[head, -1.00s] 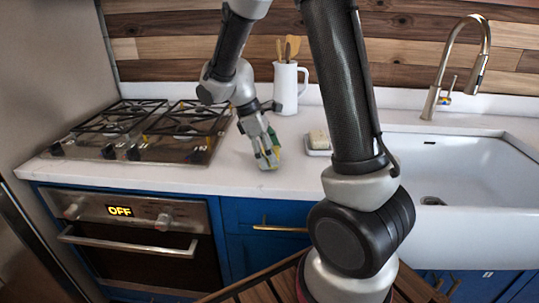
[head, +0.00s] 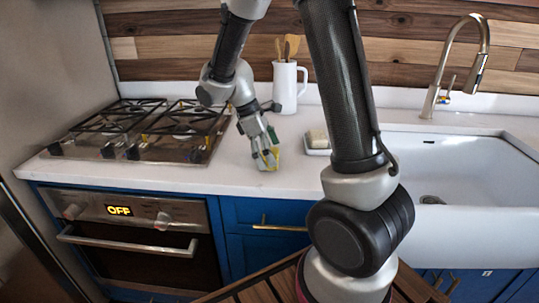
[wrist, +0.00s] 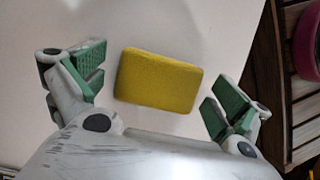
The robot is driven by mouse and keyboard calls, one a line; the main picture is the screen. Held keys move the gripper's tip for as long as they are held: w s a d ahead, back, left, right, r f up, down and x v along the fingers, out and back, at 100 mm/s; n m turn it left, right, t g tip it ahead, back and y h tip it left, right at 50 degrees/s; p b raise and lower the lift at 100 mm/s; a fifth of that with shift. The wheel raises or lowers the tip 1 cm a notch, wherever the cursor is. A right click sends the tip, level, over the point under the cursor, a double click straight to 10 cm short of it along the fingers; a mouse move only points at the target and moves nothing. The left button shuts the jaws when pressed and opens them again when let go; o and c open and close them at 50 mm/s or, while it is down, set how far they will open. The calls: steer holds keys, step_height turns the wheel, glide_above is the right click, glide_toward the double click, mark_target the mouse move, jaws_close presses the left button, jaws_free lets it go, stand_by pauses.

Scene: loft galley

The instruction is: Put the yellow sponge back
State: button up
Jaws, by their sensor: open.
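The yellow sponge (wrist: 156,80) lies flat on the white counter in the wrist view, between and a little beyond the two spread fingers. My gripper (wrist: 163,95) is open, with green pads on both fingers and nothing between them touching the sponge. There is a gap on each side of it. In the head view my gripper (head: 267,158) points down just above the counter, right of the stove. Only a small yellow edge of the sponge (head: 277,152) shows there, the rest hidden by the fingers.
A small white dish (head: 317,151) with a pale block on it stands right of my gripper, partly behind my arm. A white jug (head: 286,88) with utensils stands behind. The stove (head: 150,130) is left, the white sink (head: 455,170) right. The counter's front edge is close.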

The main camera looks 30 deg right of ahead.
steer(key=v, duration=1.1)
steer(key=s+d+r+m+t+y, duration=0.2)
steer(key=s+m, duration=0.3)
steer(key=s, duration=0.5)
steer(key=s+d+r+m+t+y, duration=0.1)
steer(key=s+d+r+m+t, duration=0.2)
steer(key=s, duration=0.7)
steer(key=shift+d+r+m+t+y, duration=0.35)
steer(key=shift+r+m+t, duration=0.25)
steer(key=shift+m+t, duration=0.7)
steer(key=shift+m+g, duration=0.3)
